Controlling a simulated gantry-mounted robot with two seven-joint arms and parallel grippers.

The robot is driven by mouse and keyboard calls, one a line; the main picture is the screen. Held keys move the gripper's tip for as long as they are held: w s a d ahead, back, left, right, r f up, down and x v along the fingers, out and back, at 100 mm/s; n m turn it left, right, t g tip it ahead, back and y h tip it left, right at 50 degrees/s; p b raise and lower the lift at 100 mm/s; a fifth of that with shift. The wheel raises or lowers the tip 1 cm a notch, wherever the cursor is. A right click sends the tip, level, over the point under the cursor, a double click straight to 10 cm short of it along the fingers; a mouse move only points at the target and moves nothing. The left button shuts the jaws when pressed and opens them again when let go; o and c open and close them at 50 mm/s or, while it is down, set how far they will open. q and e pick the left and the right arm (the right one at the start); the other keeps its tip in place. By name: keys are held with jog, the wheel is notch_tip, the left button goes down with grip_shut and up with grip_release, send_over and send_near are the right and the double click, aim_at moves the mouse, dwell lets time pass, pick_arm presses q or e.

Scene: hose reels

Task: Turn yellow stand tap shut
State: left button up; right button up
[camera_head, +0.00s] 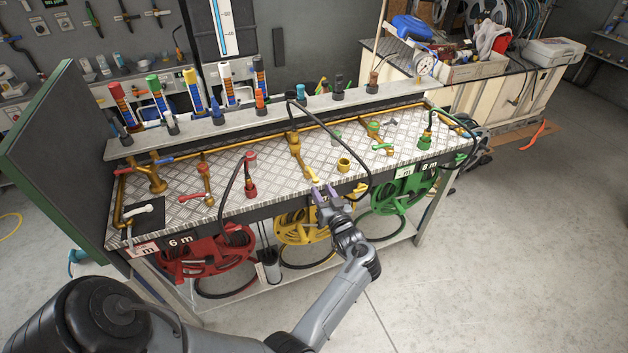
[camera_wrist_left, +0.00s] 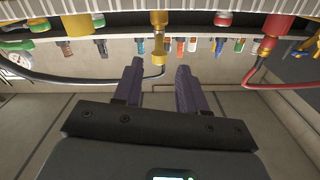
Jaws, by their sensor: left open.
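The yellow stand tap (camera_head: 297,148) rises as a brass post near the middle of the bench, with a brass and yellow part running from it towards the front edge. In the left wrist view, a yellow and brass fitting (camera_wrist_left: 159,45) that appears to belong to it hangs just beyond the fingertips. My left gripper (camera_head: 325,192) is at the bench's front edge, close to the tap's front end. Its two dark fingers (camera_wrist_left: 160,72) are apart with nothing visibly held between them. I cannot tell whether they touch the tap. My right gripper is not in view.
A black hose (camera_head: 368,165) loops beside my left gripper. A separate yellow coupling (camera_head: 343,162) stands right of the tap. The red tap (camera_head: 204,180) is to the left and the green tap (camera_head: 376,138) to the right. The yellow reel (camera_head: 300,228) hangs below the bench.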

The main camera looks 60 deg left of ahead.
aim_at(315, 180)
pick_arm(q)
jog(key=a+b, duration=0.1)
jog(key=a, duration=0.3)
jog(key=w+a+b, duration=0.1)
jog(key=a, duration=0.1)
jog(key=shift+w+a+f+b, duration=0.1)
jog(key=shift+a+f+b, duration=0.05)
jog(key=shift+a+b, duration=0.15)
jog(key=shift+w+a+b, duration=0.2)
jog(key=shift+a+b, duration=0.15)
jog(key=shift+a, duration=0.4)
grip_shut()
